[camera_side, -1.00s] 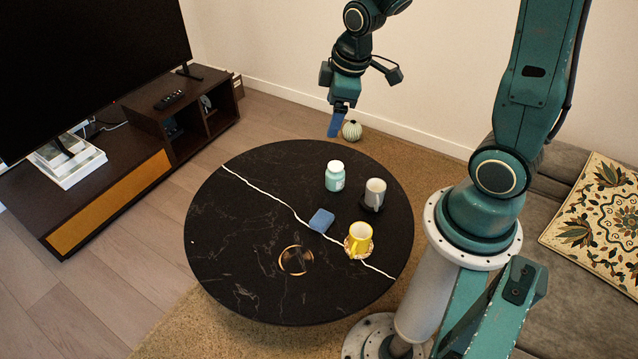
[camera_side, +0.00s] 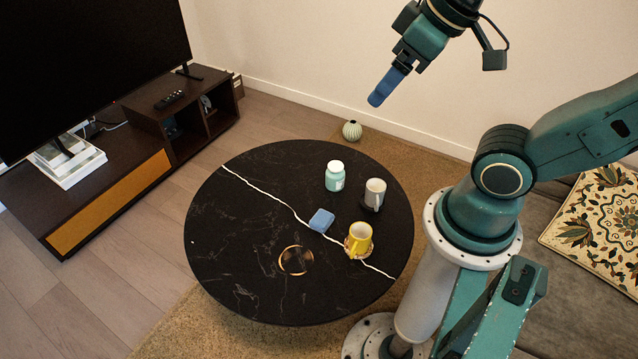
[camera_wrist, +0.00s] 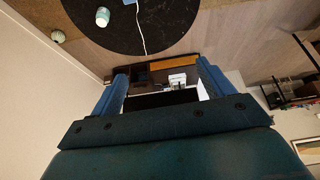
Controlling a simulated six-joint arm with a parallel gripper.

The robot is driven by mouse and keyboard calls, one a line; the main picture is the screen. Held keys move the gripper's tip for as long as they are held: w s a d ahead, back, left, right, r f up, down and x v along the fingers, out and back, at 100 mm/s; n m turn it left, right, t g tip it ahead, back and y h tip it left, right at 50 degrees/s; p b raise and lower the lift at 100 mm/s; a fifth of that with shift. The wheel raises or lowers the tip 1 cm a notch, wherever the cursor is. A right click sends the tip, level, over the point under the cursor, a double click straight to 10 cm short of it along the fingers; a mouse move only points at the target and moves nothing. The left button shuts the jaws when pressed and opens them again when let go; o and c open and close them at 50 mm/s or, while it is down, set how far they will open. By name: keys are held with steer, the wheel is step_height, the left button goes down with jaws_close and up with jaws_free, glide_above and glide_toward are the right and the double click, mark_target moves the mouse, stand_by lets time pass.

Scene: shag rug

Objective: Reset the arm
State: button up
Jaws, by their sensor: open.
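My gripper (camera_side: 384,88) is raised in the air above the far side of the round black table (camera_side: 240,270), clear of everything on it. In the wrist view its two blue fingers (camera_wrist: 160,88) stand wide apart with nothing between them. On the table are a teal jar with a white lid (camera_side: 335,176), a grey cup (camera_side: 374,194) on a dark coaster, a yellow mug (camera_side: 359,239) on a wooden coaster, and a blue sponge-like block (camera_side: 321,220). A gold ring (camera_side: 296,260) lies near the front. The jar also shows in the wrist view (camera_wrist: 102,17).
A low TV cabinet (camera_side: 110,190) with a large TV (camera_side: 85,60) stands at the left. A ribbed pale green vase (camera_side: 352,130) stands on the floor behind the table. A grey sofa with a patterned cushion (camera_side: 600,220) is at the right. The air above the table is free.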

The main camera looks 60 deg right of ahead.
steer(key=shift+s+a+r, duration=0.1)
steer(key=shift+s+r, duration=0.1)
steer(key=shift+s, duration=0.35)
